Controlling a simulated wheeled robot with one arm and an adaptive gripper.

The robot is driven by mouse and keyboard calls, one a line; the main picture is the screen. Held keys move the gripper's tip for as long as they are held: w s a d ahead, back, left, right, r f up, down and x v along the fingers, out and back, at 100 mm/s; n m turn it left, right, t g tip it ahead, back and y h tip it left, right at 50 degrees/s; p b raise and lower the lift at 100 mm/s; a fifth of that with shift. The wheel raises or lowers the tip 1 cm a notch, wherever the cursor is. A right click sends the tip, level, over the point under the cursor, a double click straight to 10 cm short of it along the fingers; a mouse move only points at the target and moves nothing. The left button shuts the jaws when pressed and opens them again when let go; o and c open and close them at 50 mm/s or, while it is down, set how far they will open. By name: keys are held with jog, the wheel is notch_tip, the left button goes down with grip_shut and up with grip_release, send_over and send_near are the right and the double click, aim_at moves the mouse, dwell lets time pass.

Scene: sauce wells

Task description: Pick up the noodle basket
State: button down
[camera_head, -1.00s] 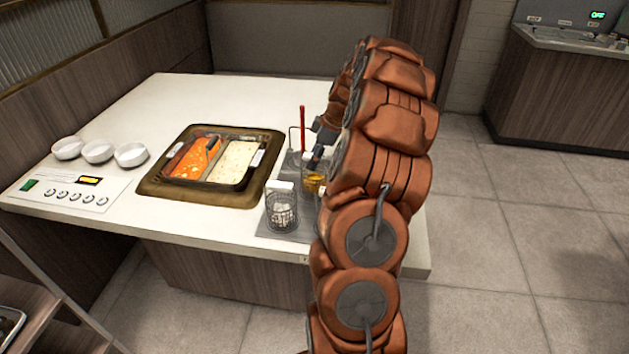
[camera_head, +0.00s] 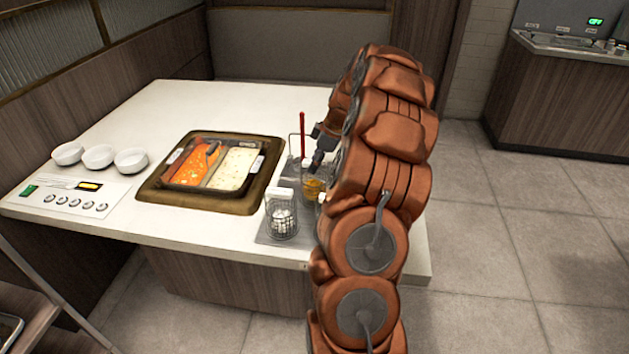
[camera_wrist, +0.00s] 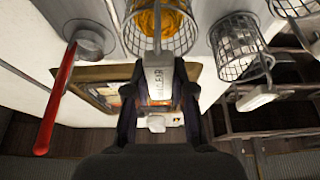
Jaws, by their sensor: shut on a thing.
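The noodle basket (camera_head: 314,188) is a wire basket with yellow noodles, on the right part of the counter, partly hidden by my arm. In the wrist view the noodle basket (camera_wrist: 160,28) is at the top centre, and its white lettered handle (camera_wrist: 159,82) points down toward me. My gripper (camera_wrist: 160,98) is shut on this handle, with a dark finger on each side. In the head view my gripper (camera_head: 316,163) is just above the basket. I cannot tell whether the basket is clear of the surface below it.
A second wire basket (camera_head: 282,219) with white contents stands nearby on a grey tray (camera_head: 262,238). A red-handled tool (camera_head: 302,135) stands behind. A two-part soup pot (camera_head: 215,165) sits in the counter (camera_head: 240,100). Several white bowls (camera_head: 98,157) are at left. Another basket (camera_wrist: 294,6) shows at upper right.

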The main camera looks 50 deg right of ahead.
jog(key=shift+r, duration=0.1)
notch_tip(320, 180, up, 10)
jog(key=shift+f+b, duration=0.1)
jog(key=shift+b, duration=0.8)
jog(key=shift+f, duration=0.1)
